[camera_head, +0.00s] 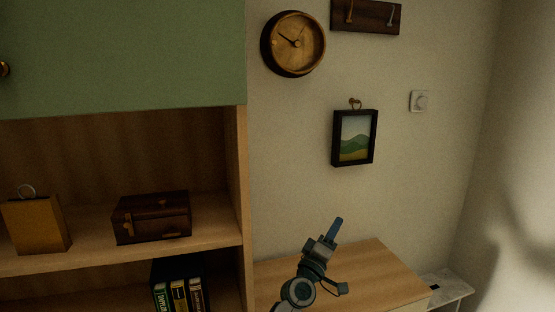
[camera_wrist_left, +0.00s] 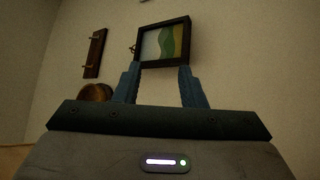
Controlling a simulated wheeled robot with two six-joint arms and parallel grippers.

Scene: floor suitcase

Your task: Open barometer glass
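The barometer (camera_head: 293,43) is a round, wooden-rimmed dial with dark hands, hung high on the wall right of the green cabinet. Its face shows in the head view, but I cannot tell whether its glass is open or shut. In the left wrist view a brown rounded thing, likely the barometer (camera_wrist_left: 96,92), is partly hidden behind my gripper. My left gripper (camera_head: 338,222) is below the barometer and the framed picture, apart from both. In the left wrist view its two blue fingers (camera_wrist_left: 160,72) are spread with nothing between them. My right gripper is not in view.
A framed landscape picture (camera_head: 355,138) hangs from a hook below right of the barometer. A hook rack (camera_head: 365,16) is above right. The green cabinet door (camera_head: 120,55) and shelves with a small chest (camera_head: 152,217) stand left. A wooden top (camera_head: 370,268) lies below.

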